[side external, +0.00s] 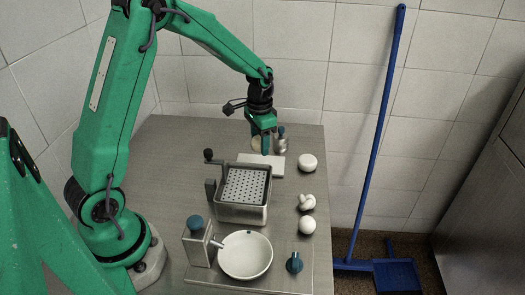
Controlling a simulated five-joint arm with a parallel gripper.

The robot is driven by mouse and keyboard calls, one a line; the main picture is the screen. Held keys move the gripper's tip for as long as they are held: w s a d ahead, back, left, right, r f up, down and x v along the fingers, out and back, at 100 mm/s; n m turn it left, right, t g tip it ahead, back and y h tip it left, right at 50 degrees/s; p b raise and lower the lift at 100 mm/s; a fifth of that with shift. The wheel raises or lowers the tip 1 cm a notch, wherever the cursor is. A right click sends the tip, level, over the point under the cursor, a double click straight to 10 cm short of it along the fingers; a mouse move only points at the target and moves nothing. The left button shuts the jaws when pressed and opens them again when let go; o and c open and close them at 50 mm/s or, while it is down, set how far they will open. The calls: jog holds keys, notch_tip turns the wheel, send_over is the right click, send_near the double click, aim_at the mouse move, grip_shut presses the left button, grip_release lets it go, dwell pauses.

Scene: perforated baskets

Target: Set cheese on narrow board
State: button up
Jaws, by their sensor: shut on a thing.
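The narrow board looks to be the flat white slab (277,170) behind the perforated basket. The held piece is at the slab's back edge in the picture; I cannot tell whether it touches the slab or hangs above it.
A small metal container with a blue top (282,142) stands just right of my gripper. The perforated basket (243,212) stands in front of the slab. A white round item (307,162), a mushroom (306,203) and an egg-like ball (308,225) line the right side. A white bowl (246,256) is in front.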

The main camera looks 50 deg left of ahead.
jog(key=shift+f, duration=1.9)
jog(key=shift+f, duration=0.6)
jog(key=o, duration=1.1)
jog(key=shift+o, duration=0.2)
jog(key=shift+r, duration=0.15)
jog(key=shift+r, duration=3.9)
